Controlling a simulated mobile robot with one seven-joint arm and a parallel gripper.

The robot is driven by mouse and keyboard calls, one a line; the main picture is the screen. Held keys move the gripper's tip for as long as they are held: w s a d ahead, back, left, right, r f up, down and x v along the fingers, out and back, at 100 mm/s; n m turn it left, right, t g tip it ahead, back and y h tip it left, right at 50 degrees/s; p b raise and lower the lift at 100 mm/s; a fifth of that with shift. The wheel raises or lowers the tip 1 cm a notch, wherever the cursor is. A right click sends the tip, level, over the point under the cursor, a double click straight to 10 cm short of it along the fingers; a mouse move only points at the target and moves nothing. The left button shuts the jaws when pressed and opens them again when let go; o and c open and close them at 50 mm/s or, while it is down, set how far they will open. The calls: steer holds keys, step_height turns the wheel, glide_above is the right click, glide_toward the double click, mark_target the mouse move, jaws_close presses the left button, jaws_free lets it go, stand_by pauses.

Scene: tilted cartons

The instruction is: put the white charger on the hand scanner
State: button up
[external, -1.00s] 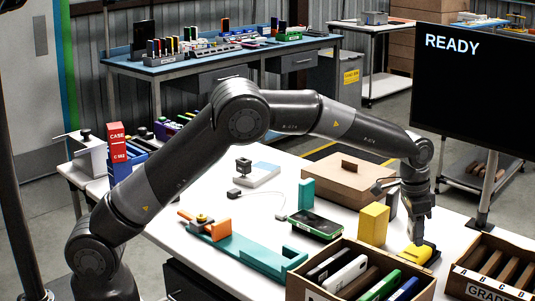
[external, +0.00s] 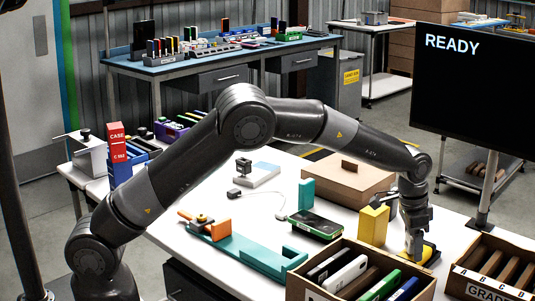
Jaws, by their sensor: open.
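A flat dark device with green edges (external: 316,224) lies mid-table and may be the hand scanner. A low yellow and black item (external: 431,254) lies at the right and could also be it; I cannot tell which. My gripper (external: 413,256) is open, pointing down just beside this yellow and black item and partly covering it. Whether it touches the item is unclear.
An upright yellow block (external: 374,225) stands left of my gripper. An open carton (external: 318,261) with several coloured slabs is in front, and another carton (external: 497,267) at the right. A closed brown box (external: 345,181) is behind. A teal fixture (external: 250,254) lies front left.

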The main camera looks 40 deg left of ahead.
steer(key=r, duration=0.8)
steer(key=s+a+r, duration=0.1)
steer(key=r, duration=0.2)
steer(key=shift+s+a+r, duration=0.1)
steer(key=shift+r, duration=0.3)
steer(key=s+a+r+n+t, duration=0.15)
steer(key=s+a+r, duration=0.25)
steer(key=a, duration=0.5)
steer(key=s+a+r+n, duration=0.2)
steer(key=s+a+r, duration=0.25)
steer(key=a, duration=0.45)
steer(key=s+a+r+n+t, duration=0.1)
steer(key=s+a+r, duration=0.3)
steer(key=a, duration=0.5)
steer(key=s+a+f+n+t, duration=0.1)
steer(key=s+a+f+n, duration=0.1)
steer(key=s+a, duration=0.4)
steer(key=s+a+f+n+t+y, duration=0.1)
steer(key=s+a, duration=0.6)
steer(key=s, duration=0.8)
step_height(320, 180, down, 2)
steer(key=shift+s+a+f+n, duration=0.1)
steer(key=shift+s+a+n, duration=0.15)
steer(key=shift+n, duration=0.5)
